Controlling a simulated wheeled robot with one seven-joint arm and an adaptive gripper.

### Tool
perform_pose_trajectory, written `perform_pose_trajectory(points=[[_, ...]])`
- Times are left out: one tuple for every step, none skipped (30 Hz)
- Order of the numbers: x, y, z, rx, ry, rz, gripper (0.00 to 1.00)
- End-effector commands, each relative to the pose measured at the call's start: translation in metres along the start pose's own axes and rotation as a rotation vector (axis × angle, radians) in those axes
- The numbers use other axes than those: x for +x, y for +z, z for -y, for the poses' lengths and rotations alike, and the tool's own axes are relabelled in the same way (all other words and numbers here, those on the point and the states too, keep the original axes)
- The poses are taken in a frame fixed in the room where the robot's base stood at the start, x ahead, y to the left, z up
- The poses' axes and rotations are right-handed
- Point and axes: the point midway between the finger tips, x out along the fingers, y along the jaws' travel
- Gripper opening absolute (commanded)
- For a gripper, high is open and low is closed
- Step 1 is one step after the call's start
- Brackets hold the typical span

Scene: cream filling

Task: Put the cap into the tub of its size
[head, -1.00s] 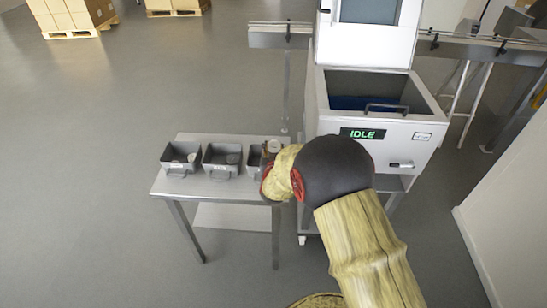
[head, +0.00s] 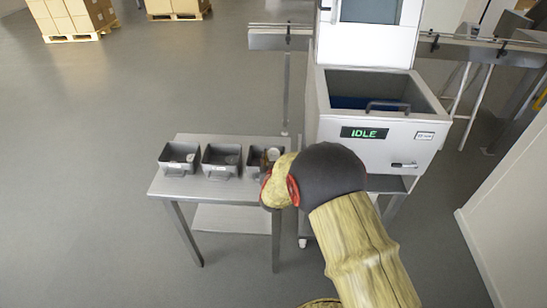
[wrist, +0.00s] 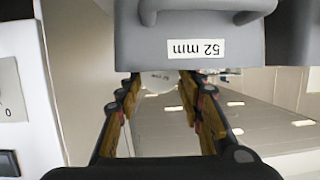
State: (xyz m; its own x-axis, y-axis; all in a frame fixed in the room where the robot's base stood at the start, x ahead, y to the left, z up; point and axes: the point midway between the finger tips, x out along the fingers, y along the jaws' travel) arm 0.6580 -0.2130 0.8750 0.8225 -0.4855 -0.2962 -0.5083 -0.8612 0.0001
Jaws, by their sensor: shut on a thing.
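A pale round cap (head: 273,154) is held at the right tub (head: 253,163), one of three grey tubs in a row on the steel table. My gripper (wrist: 161,82) is shut on the cap, which also shows between the fingertips in the wrist view (wrist: 155,86). The tub ahead in the wrist view (wrist: 250,45) has a label reading 52 mm, upside down, and hides part of the fingertips. The left tub (head: 172,169) and middle tub (head: 212,171) each show a pale round thing inside. My arm hides the right tub's right side.
The steel table (head: 165,188) has a bare strip in front of the tubs. A white machine (head: 385,150) with a green IDLE display stands close on the right. Cartons on pallets (head: 75,20) stand far back left, with open floor between.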

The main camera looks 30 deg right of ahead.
Motion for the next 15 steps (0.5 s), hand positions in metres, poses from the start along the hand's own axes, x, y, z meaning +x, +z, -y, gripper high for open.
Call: perform_pose_trajectory(points=[[0.0005, 0.0017, 0.0, 0.0, 0.0, 0.0, 0.26], [0.0004, 0.0015, 0.0, 0.0, 0.0, 0.0, 0.26], [0.0003, 0.0009, 0.0, 0.0, 0.0, 0.0, 0.26], [0.0002, 0.0008, 0.0, 0.0, 0.0, 0.0, 0.39], [0.0002, 0.0007, 0.0, 0.0, 0.0, 0.0, 0.4], [0.0002, 0.0006, 0.0, 0.0, 0.0, 0.0, 0.43], [0.0002, 0.0006, 0.0, 0.0, 0.0, 0.0, 0.44], [0.0002, 0.0005, 0.0, 0.0, 0.0, 0.0, 0.46], [0.0002, 0.0005, 0.0, 0.0, 0.0, 0.0, 0.48], [0.0002, 0.0005, 0.0, 0.0, 0.0, 0.0, 0.5], [0.0002, 0.0005, 0.0, 0.0, 0.0, 0.0, 0.52], [0.0002, 0.0005, 0.0, 0.0, 0.0, 0.0, 0.54], [0.0002, 0.0005, 0.0, 0.0, 0.0, 0.0, 0.56], [0.0002, 0.0005, 0.0, 0.0, 0.0, 0.0, 0.56], [0.0002, 0.0005, 0.0, 0.0, 0.0, 0.0, 0.56]])
